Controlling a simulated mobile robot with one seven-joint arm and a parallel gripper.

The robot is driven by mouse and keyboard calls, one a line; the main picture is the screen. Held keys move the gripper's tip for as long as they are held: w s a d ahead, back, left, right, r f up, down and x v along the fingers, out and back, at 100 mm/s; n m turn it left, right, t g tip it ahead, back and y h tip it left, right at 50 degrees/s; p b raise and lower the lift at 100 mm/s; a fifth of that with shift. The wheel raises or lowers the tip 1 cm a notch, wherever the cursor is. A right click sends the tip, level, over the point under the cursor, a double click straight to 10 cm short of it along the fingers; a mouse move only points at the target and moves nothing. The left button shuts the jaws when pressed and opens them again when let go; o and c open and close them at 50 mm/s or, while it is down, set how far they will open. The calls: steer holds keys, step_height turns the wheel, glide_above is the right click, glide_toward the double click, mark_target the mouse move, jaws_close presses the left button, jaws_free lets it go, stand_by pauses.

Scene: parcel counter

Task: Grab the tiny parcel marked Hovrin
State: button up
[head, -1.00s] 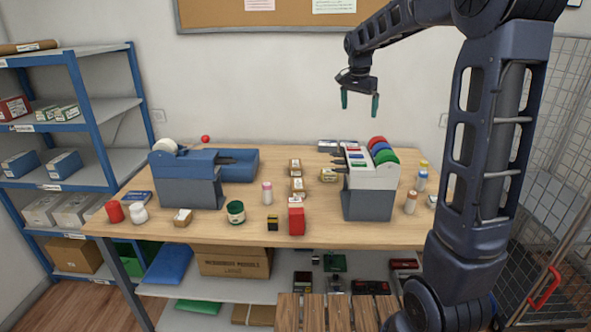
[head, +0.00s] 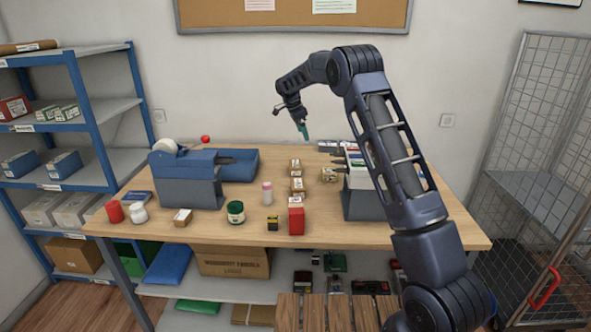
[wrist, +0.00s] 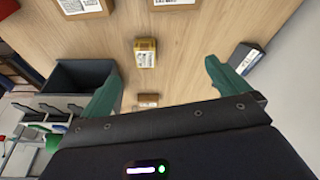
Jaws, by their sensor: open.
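Several small parcels stand on the counter, and I cannot read the name Hovrin on any of them. In the head view there are brown parcels with white labels (head: 295,165) and (head: 297,185) in a row, a yellowish one (head: 328,175) to their right, and one (head: 183,216) at the front left. My gripper (head: 304,132) is above the back of the counter, open and empty. In the wrist view, my gripper (wrist: 162,70) has its green fingers spread. A yellowish parcel (wrist: 146,52) and a smaller brown parcel (wrist: 148,100) lie below, apart from the fingers.
A grey organiser (head: 363,203) stands right of the parcels, partly hidden by my arm.

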steer(key=m, duration=0.2)
glide_toward(295, 164)
steer(key=a, duration=0.1)
steer(key=shift+h, duration=0.5)
steer(key=x, duration=0.5)
steer(key=shift+w+a+f, duration=0.1)
steer(key=shift+w+f, duration=0.25)
steer(key=shift+f, duration=0.1)
steer(key=shift+x, duration=2.75)
steer(key=shift+s+r, duration=0.15)
steer(key=c, duration=0.8)
steer(key=shift+r, duration=0.1)
